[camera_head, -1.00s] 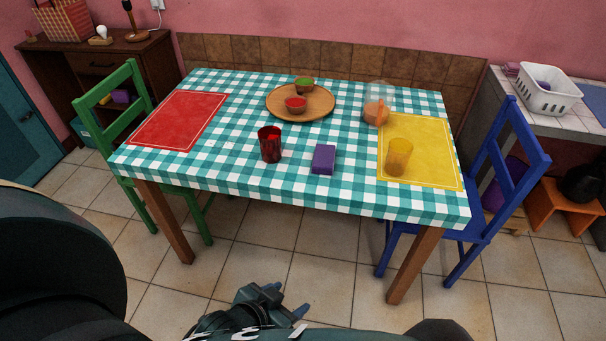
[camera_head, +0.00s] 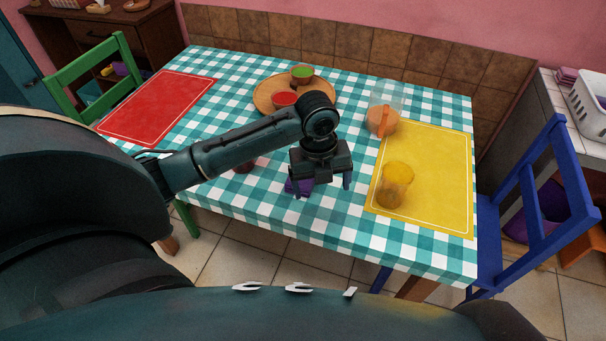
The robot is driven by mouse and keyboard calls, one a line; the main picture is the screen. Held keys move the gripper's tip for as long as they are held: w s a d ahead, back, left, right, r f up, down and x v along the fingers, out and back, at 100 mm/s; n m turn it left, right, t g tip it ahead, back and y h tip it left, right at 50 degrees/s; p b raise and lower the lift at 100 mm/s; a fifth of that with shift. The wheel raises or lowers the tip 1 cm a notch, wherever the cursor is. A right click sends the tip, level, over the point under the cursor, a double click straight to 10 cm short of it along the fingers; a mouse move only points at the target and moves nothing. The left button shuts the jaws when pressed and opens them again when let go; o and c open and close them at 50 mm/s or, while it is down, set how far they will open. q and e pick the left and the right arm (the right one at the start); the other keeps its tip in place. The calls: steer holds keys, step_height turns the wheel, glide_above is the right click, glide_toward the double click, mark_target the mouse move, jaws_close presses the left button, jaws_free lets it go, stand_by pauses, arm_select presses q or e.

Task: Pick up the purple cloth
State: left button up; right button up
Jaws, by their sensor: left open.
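The purple cloth (camera_head: 299,187), a small folded block, lies on the checkered table near its front edge. My left gripper (camera_head: 320,186) points down over it with its fingers spread, and hides part of it. The cloth shows between the fingers, nearer the left one. I cannot tell whether the fingers touch it. My right gripper is not in view.
The dark red glass (camera_head: 245,166) is mostly hidden behind my left arm. The wooden tray (camera_head: 263,97) with two bowls is behind. The pitcher (camera_head: 384,105) and the amber glass (camera_head: 394,184) on the yellow placemat (camera_head: 440,190) are right.

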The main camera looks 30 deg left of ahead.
arm_select(q)
steer(key=w+a+r+m, duration=0.5)
steer(key=a+r, duration=0.1)
steer(key=a, duration=0.2)
steer(key=shift+g+y, duration=0.3)
steer(key=shift+g, duration=0.1)
step_height(320, 180, down, 12)
steer(key=shift+w+a+f, duration=0.15)
steer(key=shift+f, duration=0.05)
steer(key=c, duration=1.1)
